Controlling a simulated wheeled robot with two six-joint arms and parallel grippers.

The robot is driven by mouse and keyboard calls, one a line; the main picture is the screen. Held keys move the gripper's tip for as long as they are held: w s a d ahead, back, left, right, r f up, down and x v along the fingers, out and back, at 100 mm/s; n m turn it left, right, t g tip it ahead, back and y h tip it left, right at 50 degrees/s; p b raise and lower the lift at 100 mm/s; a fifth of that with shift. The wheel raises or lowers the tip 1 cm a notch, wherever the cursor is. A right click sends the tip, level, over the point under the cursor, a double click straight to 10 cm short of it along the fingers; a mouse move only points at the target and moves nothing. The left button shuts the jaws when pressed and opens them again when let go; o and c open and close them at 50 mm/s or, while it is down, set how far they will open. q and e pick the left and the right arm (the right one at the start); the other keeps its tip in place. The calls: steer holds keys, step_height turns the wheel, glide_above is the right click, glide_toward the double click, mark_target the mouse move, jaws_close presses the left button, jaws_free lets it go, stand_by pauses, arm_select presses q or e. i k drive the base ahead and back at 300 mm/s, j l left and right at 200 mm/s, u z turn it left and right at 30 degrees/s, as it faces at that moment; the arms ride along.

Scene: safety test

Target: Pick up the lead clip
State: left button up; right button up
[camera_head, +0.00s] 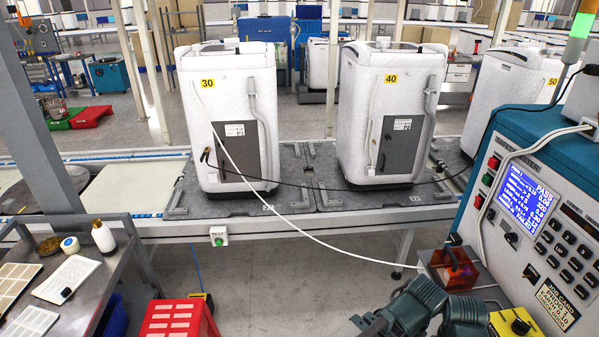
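A thin black lead runs from the tester at the right, across the fronts of the machines, to the white washing machine marked 30 (229,100). A small dark clip (206,156) is at its left end, against the lower front of that machine beside a dark grey panel (237,147). Its exact grip is too small to tell. Dark teal links of my own arm show at the bottom edge, right of centre, far from the clip. I see no fingers of either gripper.
A second machine marked 40 (390,80) stands beside it on the conveyor (330,222). A white cable hangs from machine 30 to a red box (455,270) by the blue tester (520,200). A red crate (180,318) and a metal bench (120,275) are at lower left.

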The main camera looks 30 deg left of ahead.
mark_target(207, 153)
steer(key=i+u, duration=0.1)
steer(key=u, duration=0.8)
steer(key=i+l+u, duration=0.1)
steer(key=i+u, duration=0.4)
steer(key=i+l+u, duration=0.3)
steer(key=i+u, duration=0.2)
steer(key=i+l+u, duration=0.1)
steer(key=i+l, duration=1)
steer(key=l, duration=0.15)
steer(key=u, duration=0.05)
